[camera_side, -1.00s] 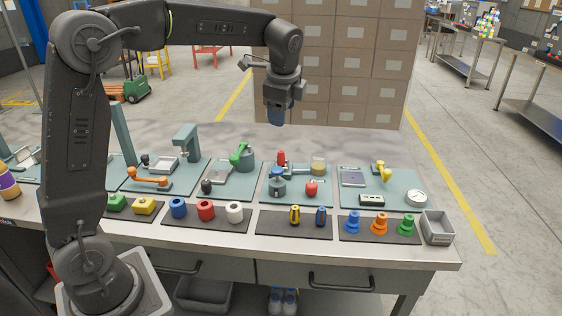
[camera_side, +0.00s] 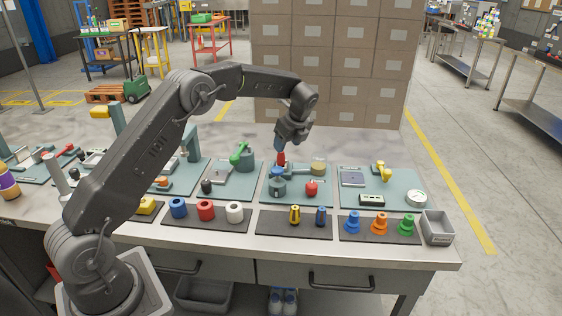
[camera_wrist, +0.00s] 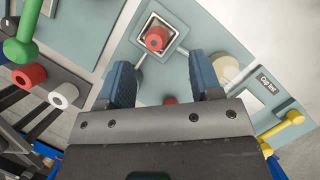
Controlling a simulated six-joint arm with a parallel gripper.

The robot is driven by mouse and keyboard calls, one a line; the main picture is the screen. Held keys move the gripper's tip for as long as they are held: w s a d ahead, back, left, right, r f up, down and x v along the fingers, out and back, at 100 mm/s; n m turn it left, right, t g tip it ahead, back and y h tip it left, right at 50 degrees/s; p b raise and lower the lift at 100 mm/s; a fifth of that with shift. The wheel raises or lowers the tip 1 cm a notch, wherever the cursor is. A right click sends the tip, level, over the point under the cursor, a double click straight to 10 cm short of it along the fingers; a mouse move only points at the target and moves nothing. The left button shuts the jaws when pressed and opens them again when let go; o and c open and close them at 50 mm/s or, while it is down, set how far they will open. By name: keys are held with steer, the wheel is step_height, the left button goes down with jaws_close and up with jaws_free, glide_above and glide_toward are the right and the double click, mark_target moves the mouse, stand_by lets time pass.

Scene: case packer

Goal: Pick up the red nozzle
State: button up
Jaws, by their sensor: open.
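The red nozzle (camera_side: 281,159) stands upright at the back of a teal station mat in the side view. In the wrist view the red nozzle (camera_wrist: 156,39) sits in a square grey holder (camera_wrist: 178,38), with a dark hole in its top. My gripper (camera_side: 279,146) is just above it in the side view, its blue fingers pointing down. In the wrist view my gripper (camera_wrist: 160,68) is open and empty, its two blue fingers apart, with the nozzle just beyond their tips.
A red knob-like part (camera_side: 311,188) and a pale yellow cylinder (camera_side: 318,165) are close by. A green lever (camera_side: 239,154) rises to the left. Blue, orange (camera_side: 379,224) and green cone parts lie on a front mat.

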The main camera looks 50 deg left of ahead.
mark_target(281, 156)
steer(key=shift+s+x, duration=0.2)
steer(key=shift+x, duration=1.4)
steer(key=shift+s+x, duration=0.15)
steer(key=shift+x, duration=1.4)
jaws_close()
